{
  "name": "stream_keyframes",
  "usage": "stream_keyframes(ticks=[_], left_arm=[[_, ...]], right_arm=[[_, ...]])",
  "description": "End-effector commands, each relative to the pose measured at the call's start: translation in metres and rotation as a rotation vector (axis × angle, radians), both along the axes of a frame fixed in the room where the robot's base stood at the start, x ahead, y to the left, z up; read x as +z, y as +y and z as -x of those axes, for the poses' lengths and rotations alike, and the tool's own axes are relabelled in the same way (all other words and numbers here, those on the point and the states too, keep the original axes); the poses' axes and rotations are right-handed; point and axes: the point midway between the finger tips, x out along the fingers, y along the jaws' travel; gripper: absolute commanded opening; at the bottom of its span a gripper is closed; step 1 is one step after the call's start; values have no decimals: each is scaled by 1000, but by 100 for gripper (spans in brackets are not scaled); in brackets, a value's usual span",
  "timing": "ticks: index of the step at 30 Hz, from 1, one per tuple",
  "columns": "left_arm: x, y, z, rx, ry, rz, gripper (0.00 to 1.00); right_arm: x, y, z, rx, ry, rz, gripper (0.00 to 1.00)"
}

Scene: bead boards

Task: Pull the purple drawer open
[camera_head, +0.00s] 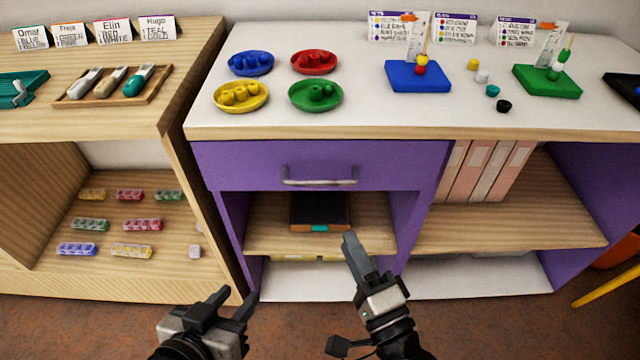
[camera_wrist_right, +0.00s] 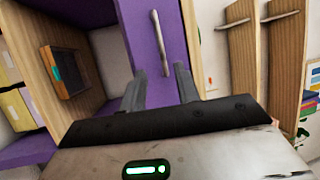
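The purple drawer (camera_head: 240,165) is under the white top of the cabinet, and its front looks flush with the cabinet. Its silver bar handle (camera_head: 320,181) runs across the front. My right gripper (camera_head: 348,238) is below and slightly right of the handle, pointing up toward it. In the right wrist view the right gripper (camera_wrist_right: 158,86) is open, and the handle (camera_wrist_right: 160,42) stands ahead of the gap between its fingers, with nothing held. My left gripper (camera_head: 237,295) is open and empty, low and left in front of the cabinet.
A dark box (camera_head: 320,210) lies on the shelf under the drawer. Coloured bead dishes (camera_head: 241,96) and a blue board (camera_head: 418,78) stand on the cabinet top. A wooden shelf unit (camera_head: 190,130) adjoins at left. The space in front of the drawer is clear.

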Motion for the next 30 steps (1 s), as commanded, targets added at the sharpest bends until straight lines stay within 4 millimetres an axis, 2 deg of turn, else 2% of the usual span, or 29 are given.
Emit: stream_keyframes(ticks=[9, 16, 22, 30], left_arm=[[1, 0, 0, 1, 5, 0, 37], [-2, 0, 1, 2, 10, -1, 37], [-2, 0, 0, 2, 8, -1, 37], [0, 0, -1, 2, 2, 0, 37]], right_arm=[[15, 27, -64, -1, -6, 2, 32], [23, 44, -104, 0, -4, 2, 32], [25, 51, -121, -1, -3, 4, 32], [25, 53, -125, 0, -1, 5, 32]])
